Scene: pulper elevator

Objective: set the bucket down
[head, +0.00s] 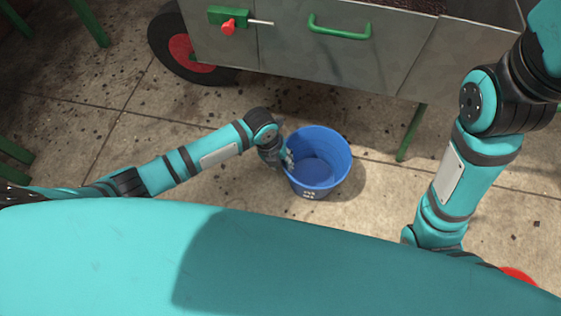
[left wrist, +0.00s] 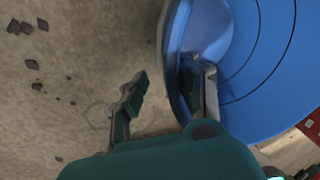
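The blue bucket (head: 319,160) is upright and looks empty, at the middle of the head view, on or very near the concrete floor. My left gripper (head: 286,158) is at its left rim. In the left wrist view, the fingers of the left gripper (left wrist: 165,95) are spread apart. One finger is inside the bucket (left wrist: 262,70), and the other is outside with floor showing between it and the wall. The bucket's underside is hidden. My right arm comes down at the right, and its gripper is not visible.
A grey metal cart (head: 295,45) with a green handle (head: 340,27) and a black wheel with a red hub (head: 190,50) stands behind the bucket. A green leg (head: 411,132) reaches the floor to its right. Open floor with dark specks lies left and right of the bucket.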

